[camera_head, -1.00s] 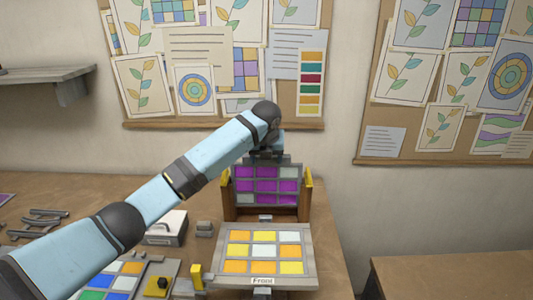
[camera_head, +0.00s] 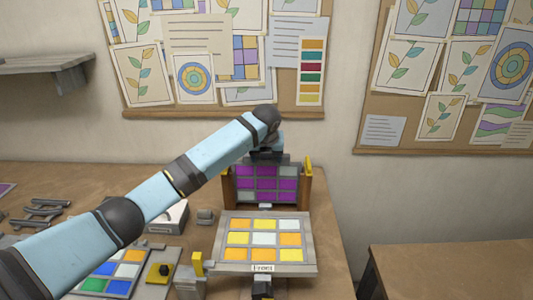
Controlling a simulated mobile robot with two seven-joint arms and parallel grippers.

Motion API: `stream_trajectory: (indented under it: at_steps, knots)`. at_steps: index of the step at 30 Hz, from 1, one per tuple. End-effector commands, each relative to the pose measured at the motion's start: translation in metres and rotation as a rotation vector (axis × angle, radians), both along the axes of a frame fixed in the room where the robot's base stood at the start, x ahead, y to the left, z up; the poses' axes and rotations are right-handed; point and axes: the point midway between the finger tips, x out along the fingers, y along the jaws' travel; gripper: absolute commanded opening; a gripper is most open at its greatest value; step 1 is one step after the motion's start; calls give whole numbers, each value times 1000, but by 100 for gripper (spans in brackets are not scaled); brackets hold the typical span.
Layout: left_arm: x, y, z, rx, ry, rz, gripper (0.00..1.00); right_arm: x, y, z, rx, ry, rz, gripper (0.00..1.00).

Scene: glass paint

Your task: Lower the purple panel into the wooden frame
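The purple panel (camera_head: 265,184) stands upright between the brown side posts of the wooden frame (camera_head: 305,190) on the workbench. It has a grey lattice with purple and some pale cells. My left arm reaches over from the left, and my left gripper (camera_head: 267,156) is at the panel's top edge. The fingers are small and partly hidden, so their grip cannot be made out. A dark gripper-like part, perhaps my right gripper (camera_head: 262,288), shows at the bottom edge below the front panel; its fingers are unclear.
A yellow and orange panel (camera_head: 264,239) labelled "Front" lies in front of the frame. A multicoloured panel (camera_head: 110,272), a yellow-topped piece (camera_head: 159,272) and a grey box (camera_head: 170,218) are to the left. Dark tools (camera_head: 42,212) lie at far left.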

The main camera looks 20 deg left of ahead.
Motion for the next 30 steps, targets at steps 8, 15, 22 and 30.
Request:
stream_trajectory:
  at_steps: [8, 15, 22, 30]
  knots:
    - [0, 0, -9, 0, -2, 0, 40, 0, 0, 1, 0, 0, 0, 36]
    - [0, 0, -19, 0, -1, 0, 40, 0, 0, 1, 0, 0, 0, 36]
    - [0, 0, -27, 0, -2, 0, 40, 0, 0, 2, 0, 0, 0, 36]
    - [0, 0, -28, 0, -1, 0, 98, 0, 0, 2, 0, -1, 0, 36]
